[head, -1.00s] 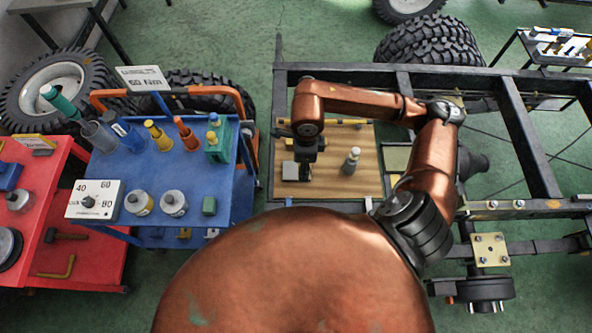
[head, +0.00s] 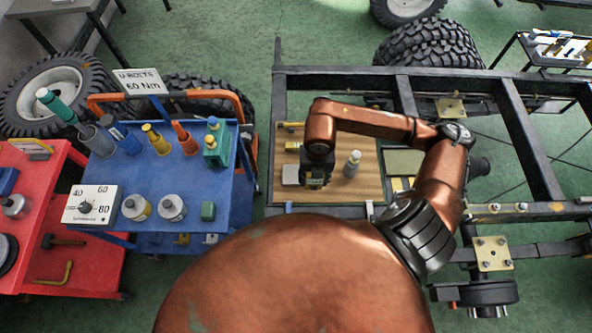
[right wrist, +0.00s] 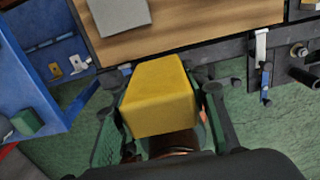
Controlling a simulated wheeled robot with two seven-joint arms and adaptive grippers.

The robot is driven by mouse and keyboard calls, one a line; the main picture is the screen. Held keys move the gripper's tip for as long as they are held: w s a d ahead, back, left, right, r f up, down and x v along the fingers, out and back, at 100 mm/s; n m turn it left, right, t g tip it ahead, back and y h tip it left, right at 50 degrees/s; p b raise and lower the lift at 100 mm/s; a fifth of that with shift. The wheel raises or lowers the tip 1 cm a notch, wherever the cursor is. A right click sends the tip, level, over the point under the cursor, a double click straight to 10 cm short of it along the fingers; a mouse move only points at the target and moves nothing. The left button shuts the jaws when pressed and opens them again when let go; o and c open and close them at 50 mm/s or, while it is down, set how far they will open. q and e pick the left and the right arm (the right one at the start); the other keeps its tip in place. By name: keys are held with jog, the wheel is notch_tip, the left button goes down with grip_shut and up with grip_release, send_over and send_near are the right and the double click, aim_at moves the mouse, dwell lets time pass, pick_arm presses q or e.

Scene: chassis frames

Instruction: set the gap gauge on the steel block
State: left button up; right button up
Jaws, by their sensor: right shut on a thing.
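The steel block (head: 289,175) is a flat grey square on the left front part of the wooden board. It also shows at the top of the right wrist view (right wrist: 120,14), its top bare. My right gripper (head: 316,182) is over the board, just right of the steel block in the head view. In the right wrist view its fingers are shut on a yellow block (right wrist: 160,98), which I take to be the gap gauge. The gauge is apart from the steel block; its height above the board is hard to tell. My left gripper is not in view.
A grey bottle (head: 352,163) stands on the wooden board (head: 368,185) close right of my gripper. Small yellow-and-dark pieces (head: 292,146) lie behind the block. The dark chassis frame (head: 403,92) surrounds the board. A blue cart (head: 180,190) with tools stands at left.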

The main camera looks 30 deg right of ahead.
jog(key=w+f, duration=0.2)
jog(key=w, duration=0.1)
jog(key=w+f, duration=0.3)
jog(key=w, duration=0.1)
jog(key=w+f, duration=0.3)
jog(key=shift+w+d, duration=0.15)
jog(key=shift+w, duration=0.25)
jog(key=shift+w+f, duration=0.15)
jog(key=shift+f, duration=0.1)
jog(key=shift+w+f, duration=0.1)
jog(key=shift+f, duration=1.55)
jog(key=shift+f, duration=0.1)
jog(key=o, duration=1.4)
notch_tip(320, 180, up, 12)
jog(key=shift+r, duration=0.15)
